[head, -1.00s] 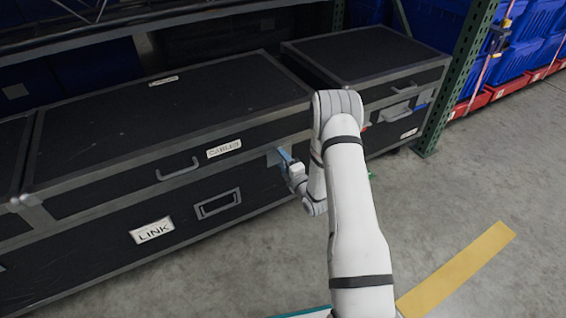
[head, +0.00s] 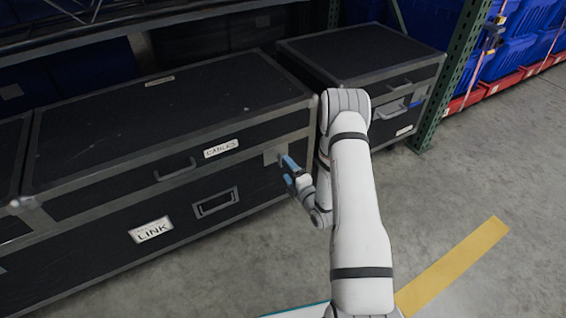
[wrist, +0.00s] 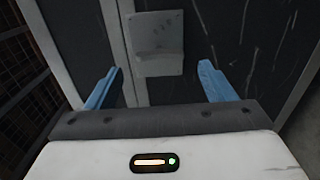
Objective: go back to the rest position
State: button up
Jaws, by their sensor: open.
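My gripper (head: 288,172) is in front of the right end of a large black case (head: 180,125) with grey metal edges. Its blue fingers are apart and nothing is between them. In the wrist view my gripper (wrist: 160,90) shows both blue fingers spread. A grey metal latch plate (wrist: 158,45) on the case lies just beyond them. In the head view the latch plate (head: 271,156) is close to the fingertips, and I cannot tell any exact gap. My forearm hides part of the case's right end and the floor.
A smaller black case (head: 360,55) stands to the right, beside a green rack post (head: 450,90). Blue totes (head: 510,50) with straps sit beyond the post. A rack beam (head: 150,25) runs above the cases. Open grey floor with a yellow stripe (head: 455,265) lies at the right.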

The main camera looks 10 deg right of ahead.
jog(key=shift+v, duration=0.8)
